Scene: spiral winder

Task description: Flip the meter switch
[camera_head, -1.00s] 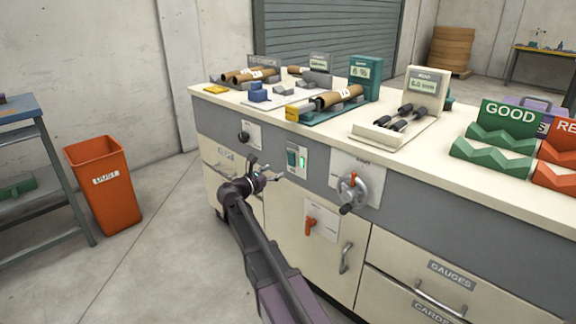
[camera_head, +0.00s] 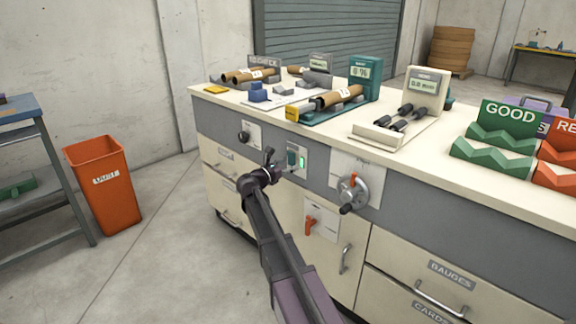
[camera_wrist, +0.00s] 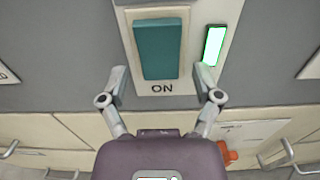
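The meter switch is a teal rocker (camera_wrist: 159,50) on a pale plate with "ON" printed below it. A lit green lamp (camera_wrist: 214,45) is to its right on the same plate. In the head view the switch (camera_head: 292,158) is on the grey front panel of the bench, partly behind my gripper. My gripper (camera_head: 277,160) is in front of the plate. In the wrist view my gripper (camera_wrist: 160,82) has its two fingers apart, one on each side of the lower rocker, with nothing between them. I cannot tell whether a fingertip touches the plate.
A round knob (camera_head: 244,137) is left of the switch. A handwheel (camera_head: 352,191) and a red lever (camera_head: 310,224) are to the right. Gauges with lit displays (camera_head: 361,73) stand on the bench top. An orange bin (camera_head: 118,205) is on the floor at left.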

